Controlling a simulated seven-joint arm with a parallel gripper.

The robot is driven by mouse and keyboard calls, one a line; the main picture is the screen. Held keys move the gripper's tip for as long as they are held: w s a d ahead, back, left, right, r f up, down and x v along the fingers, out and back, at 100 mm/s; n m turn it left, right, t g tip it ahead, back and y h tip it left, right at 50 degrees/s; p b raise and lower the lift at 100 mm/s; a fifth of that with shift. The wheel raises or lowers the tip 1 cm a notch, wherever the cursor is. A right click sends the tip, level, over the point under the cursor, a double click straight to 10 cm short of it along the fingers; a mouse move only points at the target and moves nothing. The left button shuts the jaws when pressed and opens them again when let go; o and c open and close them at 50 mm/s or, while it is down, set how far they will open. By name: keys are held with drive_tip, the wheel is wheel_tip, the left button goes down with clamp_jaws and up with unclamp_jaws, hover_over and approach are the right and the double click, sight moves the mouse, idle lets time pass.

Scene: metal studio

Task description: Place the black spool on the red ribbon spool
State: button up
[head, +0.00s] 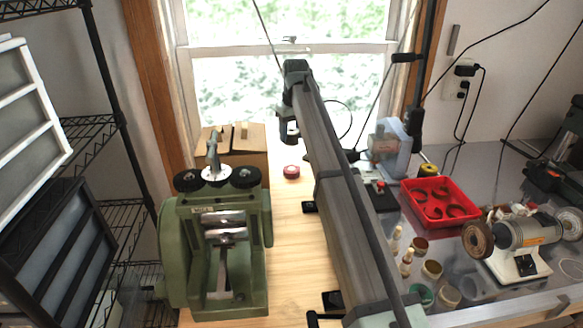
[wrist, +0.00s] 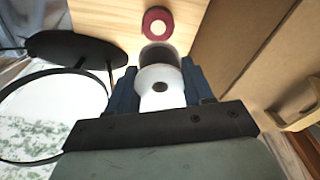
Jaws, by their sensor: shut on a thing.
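The red ribbon spool (head: 291,172) lies flat on the light wooden tabletop, near the window. In the wrist view the red ribbon spool (wrist: 157,13) shows its pale hub, beyond the held spool. My gripper (head: 289,133) is above the table near the red spool. In the wrist view my gripper (wrist: 160,76) has its blue fingers shut on the black spool (wrist: 160,53). This spool has a white end facing the camera and a dark band beyond it. It is apart from the red spool in the picture; the exact height gap is unclear.
A brown box (head: 247,141) stands left of the red spool, behind the green rolling machine (head: 217,245). A round mirror-like disc (wrist: 45,115) and a dark oval base (wrist: 75,48) are at left in the wrist view. A red tray (head: 463,187) stands at right.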

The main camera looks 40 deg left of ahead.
sight(291, 168)
drive_tip(key=shift+f, duration=4.95)
drive_tip(key=shift+f, duration=0.1)
drive_tip(key=o, duration=1)
drive_tip(key=r, duration=0.4)
drive_tip(key=d+r, duration=0.1)
drive_tip(key=r, duration=0.7)
drive_tip(key=shift+s+d+r, duration=0.1)
drive_tip(key=shift+s+d, duration=0.1)
drive_tip(key=shift+s, duration=0.1)
